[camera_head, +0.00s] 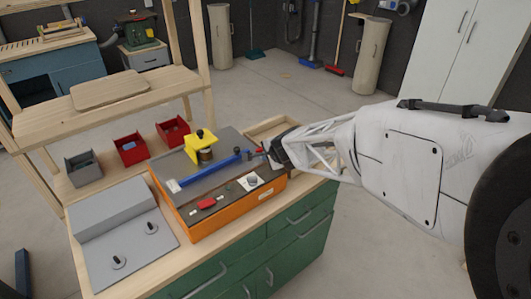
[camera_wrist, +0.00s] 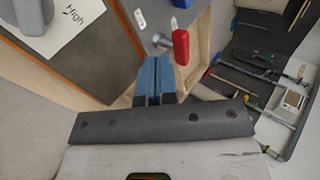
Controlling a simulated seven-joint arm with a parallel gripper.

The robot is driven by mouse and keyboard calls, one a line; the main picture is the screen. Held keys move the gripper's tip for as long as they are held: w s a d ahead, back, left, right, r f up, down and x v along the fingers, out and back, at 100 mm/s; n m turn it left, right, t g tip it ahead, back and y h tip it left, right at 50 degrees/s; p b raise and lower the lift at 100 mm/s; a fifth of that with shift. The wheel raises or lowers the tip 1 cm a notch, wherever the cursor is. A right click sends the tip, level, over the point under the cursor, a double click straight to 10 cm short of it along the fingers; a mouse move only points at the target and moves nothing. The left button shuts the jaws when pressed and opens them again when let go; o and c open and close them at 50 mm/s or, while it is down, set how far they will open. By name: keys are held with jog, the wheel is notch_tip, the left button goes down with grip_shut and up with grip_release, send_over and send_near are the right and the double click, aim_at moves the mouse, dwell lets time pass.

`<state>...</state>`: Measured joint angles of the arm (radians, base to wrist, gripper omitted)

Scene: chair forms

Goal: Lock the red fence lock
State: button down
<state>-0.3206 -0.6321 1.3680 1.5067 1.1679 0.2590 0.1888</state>
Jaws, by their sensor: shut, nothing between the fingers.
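The red lock handle (camera_wrist: 181,46) sits on a short metal shaft at the edge of the machine's dark top in the wrist view. My gripper (camera_wrist: 156,62) is shut and empty, its blue fingertips together just left of and below the red handle. I cannot tell whether they touch it. In the head view my gripper (camera_head: 271,156) is at the right end of the orange machine (camera_head: 237,210), near the end of the blue fence (camera_head: 211,171). It partly hides that end.
A yellow block (camera_head: 200,147) stands behind the fence. A red switch (camera_head: 207,204) and a knob (camera_head: 252,180) are on the machine's front part. Red bins (camera_head: 131,149) stand behind. In the wrist view, a tool tray (camera_wrist: 262,70) lies to the right.

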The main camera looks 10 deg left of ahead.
jog(key=shift+s+d+r, duration=0.15)
jog(key=shift+s+d, duration=0.6)
jog(key=shift+s, duration=0.15)
jog(key=v, duration=0.9)
jog(key=shift+s+r, duration=0.2)
jog(key=shift+r, duration=0.05)
jog(key=shift+d, duration=0.15)
jog(key=shift+s+a+f, duration=0.15)
jog(key=shift+s+a, duration=0.05)
jog(key=shift+a, duration=0.15)
jog(key=shift+f, duration=0.1)
jog(key=x, duration=0.9)
jog(key=shift+w+a+f, duration=0.2)
jog(key=shift+a+f, duration=0.05)
jog(key=shift+w+a, duration=0.6)
jog(key=shift+w, duration=0.25)
jog(key=shift+w+a, duration=0.6)
jog(key=shift+w, duration=0.2)
